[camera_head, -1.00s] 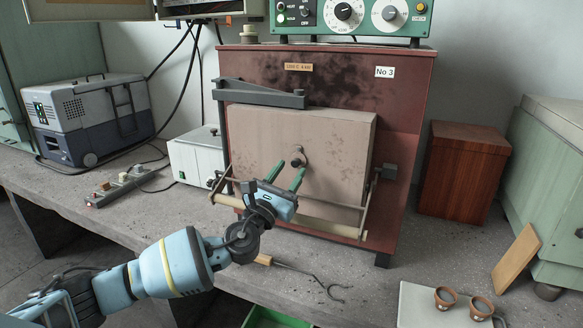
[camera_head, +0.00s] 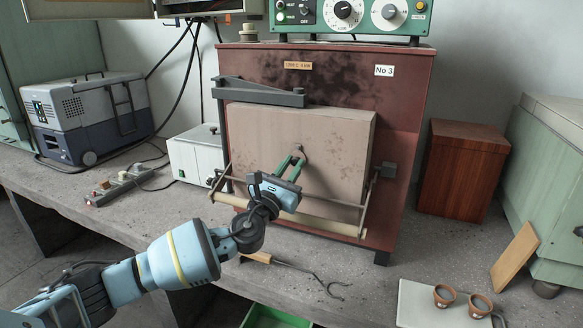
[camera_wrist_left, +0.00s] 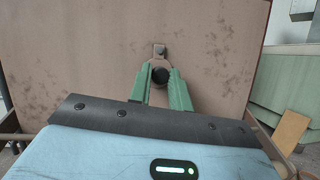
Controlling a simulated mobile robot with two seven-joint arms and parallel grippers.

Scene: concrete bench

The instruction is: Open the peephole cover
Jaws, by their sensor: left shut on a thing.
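The peephole cover (camera_wrist_left: 159,54) is a small metal flap on the front of the beige furnace door (camera_head: 335,130). Its dark round knob (camera_wrist_left: 160,76) shows in the left wrist view, between the green fingers. My left gripper (camera_head: 293,160) has its fingers at the cover and is shut on the knob. In the left wrist view the left gripper (camera_wrist_left: 160,86) hides the lower part of the cover. The flap's upper end, with a small pivot, shows above the knob. The hole itself is not seen. My right gripper is not in view.
A pale bar handle (camera_head: 325,227) runs across the front below the door, close under my left wrist. A hooked tool (camera_head: 315,278) lies on the bench. Two small brown cups (camera_head: 445,296) stand on a white board at the front right.

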